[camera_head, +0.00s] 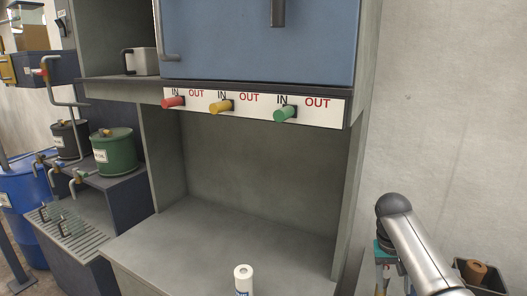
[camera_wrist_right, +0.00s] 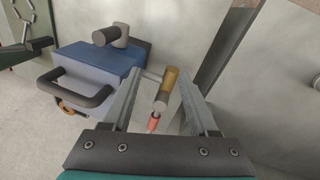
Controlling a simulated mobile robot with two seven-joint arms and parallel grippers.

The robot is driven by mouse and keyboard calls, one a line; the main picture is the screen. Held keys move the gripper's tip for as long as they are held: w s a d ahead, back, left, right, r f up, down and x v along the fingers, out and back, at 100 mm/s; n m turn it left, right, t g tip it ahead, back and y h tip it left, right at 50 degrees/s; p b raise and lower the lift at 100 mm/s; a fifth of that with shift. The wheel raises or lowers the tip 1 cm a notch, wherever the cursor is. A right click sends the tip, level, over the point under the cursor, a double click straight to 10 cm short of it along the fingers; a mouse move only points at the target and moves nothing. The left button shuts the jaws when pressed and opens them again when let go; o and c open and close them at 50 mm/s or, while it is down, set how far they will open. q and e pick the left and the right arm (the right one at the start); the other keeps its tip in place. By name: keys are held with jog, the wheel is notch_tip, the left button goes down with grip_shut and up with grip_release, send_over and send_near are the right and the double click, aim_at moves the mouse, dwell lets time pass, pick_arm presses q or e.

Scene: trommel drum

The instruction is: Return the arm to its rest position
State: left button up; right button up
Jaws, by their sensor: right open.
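My right arm (camera_head: 410,235) comes in at the lower right in the head view, bent at a dark rounded joint, beside the grey cabinet. Its teal wrist part hangs below that joint, and the fingers are hard to make out there. In the right wrist view my right gripper (camera_wrist_right: 163,78) is open, its two grey fingers spread apart. A brass-coloured cylinder (camera_wrist_right: 169,82) and a small red cylinder (camera_wrist_right: 154,122) show between the fingers in the picture. I cannot tell how far off they are, and nothing is gripped. My left gripper is not in view.
A blue box (camera_head: 258,40) stands above a panel with red (camera_head: 172,102), yellow (camera_head: 220,107) and green (camera_head: 284,114) knobs. A white bottle (camera_head: 243,277) stands on the lower shelf. A dark bin (camera_head: 482,277) is right of my arm. A blue handled body (camera_wrist_right: 95,70) shows in the wrist view.

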jog(key=s+a+f+n+t+y, duration=0.1)
jog(key=s+a+f+n, duration=0.1)
jog(key=s+a+f, duration=0.4)
jog(key=s+a+f+n+t, duration=0.1)
jog(key=s+a+f+n, duration=0.1)
jog(key=s+a+f, duration=0.45)
jog(key=s+a+r+n+t+y, duration=0.1)
jog(key=s+r, duration=0.2)
jog(key=s, duration=0.6)
jog(key=s+a+r+t+y, duration=0.1)
jog(key=s+r, duration=0.2)
jog(key=s, duration=0.6)
notch_tip(320, 180, down, 31)
jog(key=s+g+b, duration=0.2)
jog(key=b, duration=0.6)
pick_arm(q)
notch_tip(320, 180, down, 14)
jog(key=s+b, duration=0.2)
jog(key=b, duration=0.4)
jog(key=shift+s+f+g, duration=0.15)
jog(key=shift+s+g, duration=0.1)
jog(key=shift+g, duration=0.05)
pick_arm(e)
jog(key=s+d+f, duration=0.2)
jog(key=s+f, duration=1.3)
jog(key=f, duration=0.3)
jog(key=shift+d+f+n+g, duration=0.4)
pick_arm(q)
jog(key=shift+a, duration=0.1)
